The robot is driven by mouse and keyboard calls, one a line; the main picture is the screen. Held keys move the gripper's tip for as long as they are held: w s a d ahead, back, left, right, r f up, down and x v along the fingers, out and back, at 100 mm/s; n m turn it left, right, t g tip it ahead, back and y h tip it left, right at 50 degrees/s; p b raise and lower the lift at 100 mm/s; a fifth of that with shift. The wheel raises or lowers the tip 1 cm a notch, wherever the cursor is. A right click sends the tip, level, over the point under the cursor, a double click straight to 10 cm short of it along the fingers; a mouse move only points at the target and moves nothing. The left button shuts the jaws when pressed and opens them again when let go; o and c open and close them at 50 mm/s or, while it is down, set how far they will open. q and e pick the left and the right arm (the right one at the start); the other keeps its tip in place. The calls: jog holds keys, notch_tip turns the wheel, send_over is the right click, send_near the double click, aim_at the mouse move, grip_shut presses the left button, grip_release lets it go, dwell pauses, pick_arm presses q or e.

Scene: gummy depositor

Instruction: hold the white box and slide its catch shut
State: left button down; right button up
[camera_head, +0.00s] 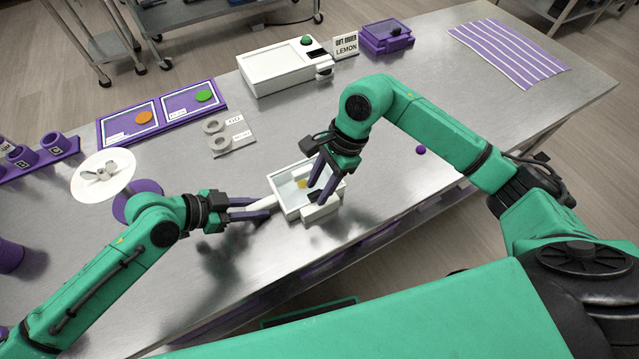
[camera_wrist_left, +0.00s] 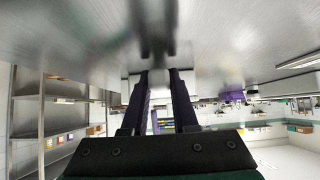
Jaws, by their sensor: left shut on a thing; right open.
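The white box (camera_head: 281,206) sits on the steel table (camera_head: 400,165), with a pale inside and a small yellow piece in it. A white handle (camera_head: 259,205) sticks out from its left side. My left gripper (camera_head: 272,209) is shut on that handle from the left. In the left wrist view its two dark fingers (camera_wrist_left: 160,75) reach toward the white box, which shows only partly behind them. My right gripper (camera_head: 318,190) is open, its fingers pointing down at the box's right end. A white block with a dark part (camera_head: 320,211), possibly the catch, is at the near right corner, partly hidden by the fingers.
Purple trays (camera_head: 160,112), a white label plate with rings (camera_head: 230,135) and a white disc (camera_head: 103,175) lie left. A purple ball (camera_head: 420,150) lies right. Table front is clear.

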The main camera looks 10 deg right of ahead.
pick_arm(q)
jog(key=c, duration=0.6)
grip_release()
pick_arm(e)
jog(key=v, duration=1.2)
jog(key=shift+d, duration=0.1)
pick_arm(q)
jog(key=v, duration=1)
jog(key=shift+s+a+r, duration=0.1)
jog(key=shift+a, duration=0.25)
jog(key=shift+a+r, duration=0.4)
jog(key=shift+r, duration=0.2)
jog(key=shift+s, duration=0.15)
pick_arm(e)
jog(key=shift+f, duration=0.1)
